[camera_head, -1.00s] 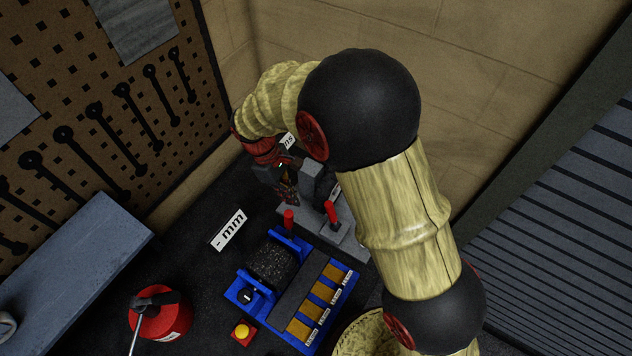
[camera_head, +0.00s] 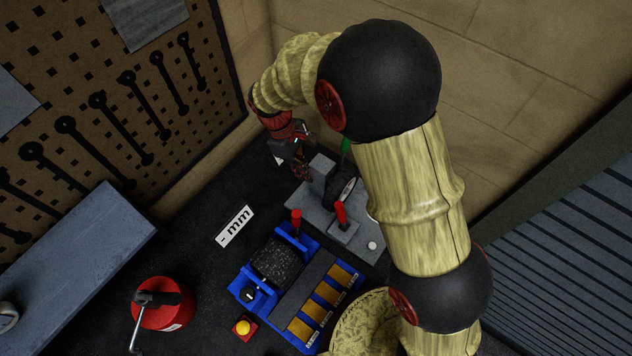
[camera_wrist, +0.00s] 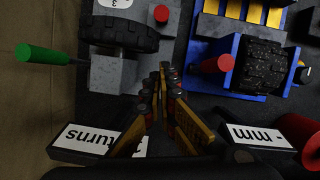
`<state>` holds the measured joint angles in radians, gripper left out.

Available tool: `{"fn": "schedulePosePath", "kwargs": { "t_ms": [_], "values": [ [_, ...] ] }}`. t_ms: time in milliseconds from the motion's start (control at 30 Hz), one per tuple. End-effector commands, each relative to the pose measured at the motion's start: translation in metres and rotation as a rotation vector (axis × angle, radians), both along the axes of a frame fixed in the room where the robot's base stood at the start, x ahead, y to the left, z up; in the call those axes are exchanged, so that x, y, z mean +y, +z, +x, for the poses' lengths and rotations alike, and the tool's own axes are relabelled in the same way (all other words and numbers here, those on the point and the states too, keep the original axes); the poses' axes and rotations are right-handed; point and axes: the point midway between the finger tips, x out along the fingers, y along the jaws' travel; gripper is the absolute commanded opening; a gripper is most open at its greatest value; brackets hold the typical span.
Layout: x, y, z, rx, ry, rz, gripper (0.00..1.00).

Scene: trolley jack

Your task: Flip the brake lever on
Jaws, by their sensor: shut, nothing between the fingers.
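No lever is labelled as the brake. A red-handled lever (camera_head: 297,216) stands at the back corner of the blue machine (camera_head: 243,292); its red handle (camera_wrist: 216,65) points at the camera in the wrist view. A second red-handled lever (camera_head: 340,212) stands on the grey base (camera_head: 300,197); its red knob (camera_wrist: 162,14) shows at the wrist view's top. A green handle (camera_wrist: 40,54) sticks out from a grey block by a wheel; it also shows in the head view (camera_head: 345,146), partly behind my arm. My gripper (camera_head: 302,176) is shut and empty, beside the grey block, apart from the red levers.
A "- mm" sign (camera_head: 234,226) lies left of the blue machine. A red canister (camera_head: 165,305) and yellow button (camera_head: 243,327) are in front. A "turns" sign (camera_wrist: 88,140) lies near my fingers. The wall is close behind; a blue-grey box (camera_head: 80,250) stands left.

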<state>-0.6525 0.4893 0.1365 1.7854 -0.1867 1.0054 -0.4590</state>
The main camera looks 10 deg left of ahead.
Motion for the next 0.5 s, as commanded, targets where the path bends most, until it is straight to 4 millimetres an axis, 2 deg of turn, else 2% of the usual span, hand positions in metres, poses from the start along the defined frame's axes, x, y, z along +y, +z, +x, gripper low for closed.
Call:
{"fn": "schedulePosePath", "kwargs": {
  "t_ms": [500],
  "values": [
    [-0.028,-0.09,-0.012,0.004,-0.001,-0.002,0.0]
  ]
}}
